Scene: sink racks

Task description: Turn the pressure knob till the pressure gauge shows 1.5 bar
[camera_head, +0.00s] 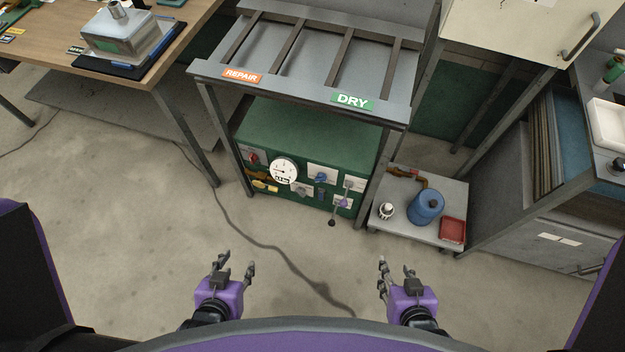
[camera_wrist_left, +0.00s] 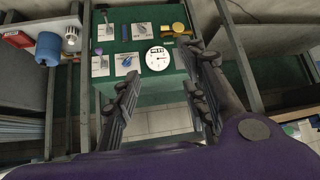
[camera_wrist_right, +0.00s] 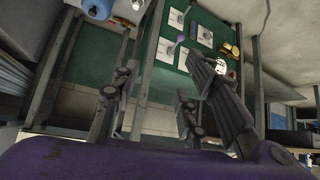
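The round white pressure gauge (camera_head: 284,171) is on the front of a green panel box (camera_head: 310,138) under a grey rack. It also shows in the left wrist view (camera_wrist_left: 157,58); its reading is too small to tell. Around it on the panel are a red knob (camera_head: 253,157), a blue knob (camera_head: 321,177), a grey control (camera_head: 301,191) and a lever with a dark ball end (camera_head: 332,223). Labels are unreadable, so I cannot tell which is the pressure knob. My left gripper (camera_head: 234,261) and right gripper (camera_head: 396,267) are open and empty, in front of the panel and apart from it.
The rack top carries REPAIR (camera_head: 242,77) and DRY (camera_head: 352,101) labels. A low cart (camera_head: 395,223) with a blue canister (camera_head: 426,207) and red tray (camera_head: 452,231) stands right of the panel. A wooden table (camera_head: 60,48) is at left. A cable crosses the open floor.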

